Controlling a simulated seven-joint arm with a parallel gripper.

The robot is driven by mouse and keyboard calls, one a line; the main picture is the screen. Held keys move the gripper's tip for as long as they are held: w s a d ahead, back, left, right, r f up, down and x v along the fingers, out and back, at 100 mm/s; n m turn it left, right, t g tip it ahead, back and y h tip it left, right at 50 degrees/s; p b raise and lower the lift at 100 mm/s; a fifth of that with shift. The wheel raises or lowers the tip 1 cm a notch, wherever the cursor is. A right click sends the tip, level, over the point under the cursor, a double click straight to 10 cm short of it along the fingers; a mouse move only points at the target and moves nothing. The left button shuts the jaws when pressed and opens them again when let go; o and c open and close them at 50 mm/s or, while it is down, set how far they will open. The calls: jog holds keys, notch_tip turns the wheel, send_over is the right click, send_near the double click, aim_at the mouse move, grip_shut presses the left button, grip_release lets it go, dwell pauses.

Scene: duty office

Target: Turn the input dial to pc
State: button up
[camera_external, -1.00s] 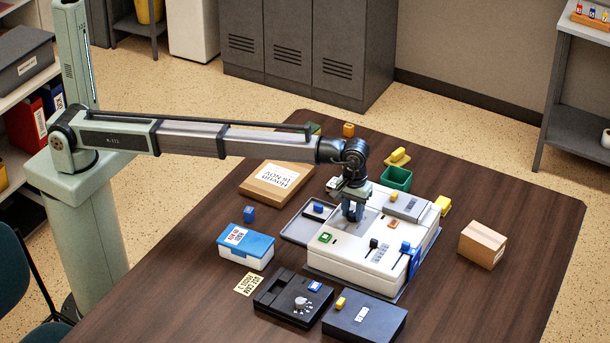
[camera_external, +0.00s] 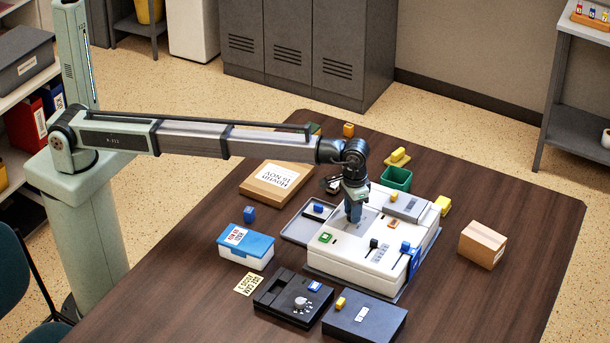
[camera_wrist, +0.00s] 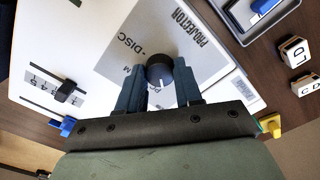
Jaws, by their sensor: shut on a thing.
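The input dial (camera_wrist: 159,70) is a dark round knob with a short white mark, on a grey panel (camera_wrist: 120,22) of a white projector unit (camera_external: 337,254). My gripper (camera_wrist: 160,82) is shut on the dial, one dark blue finger on each side. In the external view, my gripper (camera_external: 354,212) points down onto the unit and hides the dial. In the wrist view the white mark points toward my palm. The word DISC is printed beside the dial and PROJECTOR along the panel edge. Another label is mostly covered by a finger; no pc label is readable.
Black and blue sliders (camera_external: 405,246) stand on the unit's front right. A grey side tray (camera_external: 300,234) adjoins its left. A green bin (camera_external: 397,178), blue-lidded box (camera_external: 246,246), black dial box (camera_external: 292,298) and cardboard box (camera_external: 482,244) surround it. The right table end is clear.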

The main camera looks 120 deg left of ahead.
jog(key=shift+m, duration=2.1)
jog(key=o, duration=1)
jog(key=shift+o, duration=0.2)
jog(key=shift+r, duration=0.15)
notch_tip(320, 180, up, 14)
jog(key=shift+f, duration=0.2)
